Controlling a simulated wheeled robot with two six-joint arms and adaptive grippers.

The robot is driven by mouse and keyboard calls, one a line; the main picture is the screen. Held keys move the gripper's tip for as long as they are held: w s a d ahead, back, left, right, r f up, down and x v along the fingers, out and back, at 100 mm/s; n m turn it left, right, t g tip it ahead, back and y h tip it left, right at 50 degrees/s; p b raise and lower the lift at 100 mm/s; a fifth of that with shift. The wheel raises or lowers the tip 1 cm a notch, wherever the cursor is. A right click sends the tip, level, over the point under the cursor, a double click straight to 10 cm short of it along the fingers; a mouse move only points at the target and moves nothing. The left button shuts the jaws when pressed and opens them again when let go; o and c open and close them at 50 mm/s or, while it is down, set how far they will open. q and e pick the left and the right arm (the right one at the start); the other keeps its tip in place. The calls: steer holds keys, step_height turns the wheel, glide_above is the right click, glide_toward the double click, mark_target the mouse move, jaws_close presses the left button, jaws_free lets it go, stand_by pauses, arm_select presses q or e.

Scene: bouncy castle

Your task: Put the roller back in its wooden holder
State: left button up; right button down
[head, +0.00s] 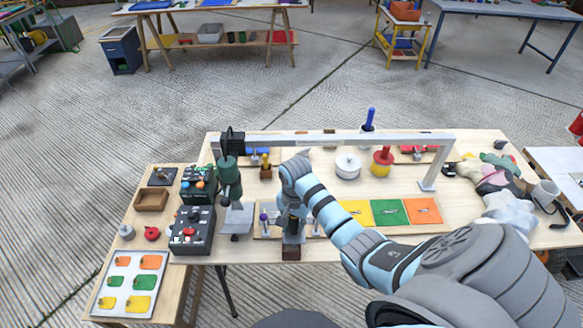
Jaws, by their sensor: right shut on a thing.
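My right gripper (292,230) reaches down over the front part of the wooden table, left of the colored squares. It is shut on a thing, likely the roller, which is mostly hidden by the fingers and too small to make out. A small reddish-brown wooden block (291,253), possibly the holder, shows directly below the fingers at the table's front edge. I cannot tell whether the held thing touches it. Another small brown wooden block (266,172) with a yellow-topped piece stands farther back. My left gripper is not in view.
A grey overhead bar (380,139) spans the table behind my right arm. A green press-like tool (228,178) stands left of the gripper. Yellow, green and orange squares (391,212) lie to the right. Black control boxes (187,232) and a tray (104,284) are at left.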

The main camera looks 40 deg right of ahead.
steer(key=shift+w+f, duration=0.1)
steer(key=shift+w, duration=0.2)
steer(key=shift+w+f, duration=0.2)
steer(key=shift+f, duration=0.25)
steer(key=shift+f+b, duration=0.45)
steer(key=shift+b, duration=0.25)
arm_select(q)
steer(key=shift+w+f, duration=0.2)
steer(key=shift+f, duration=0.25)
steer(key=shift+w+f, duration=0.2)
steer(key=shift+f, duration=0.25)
arm_select(e)
steer(key=shift+w+f, duration=0.2)
steer(key=shift+f, duration=0.2)
steer(key=shift+s, duration=0.1)
arm_select(q)
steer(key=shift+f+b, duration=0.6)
steer(key=shift+b, duration=0.25)
arm_select(e)
steer(key=shift+f, duration=1.2)
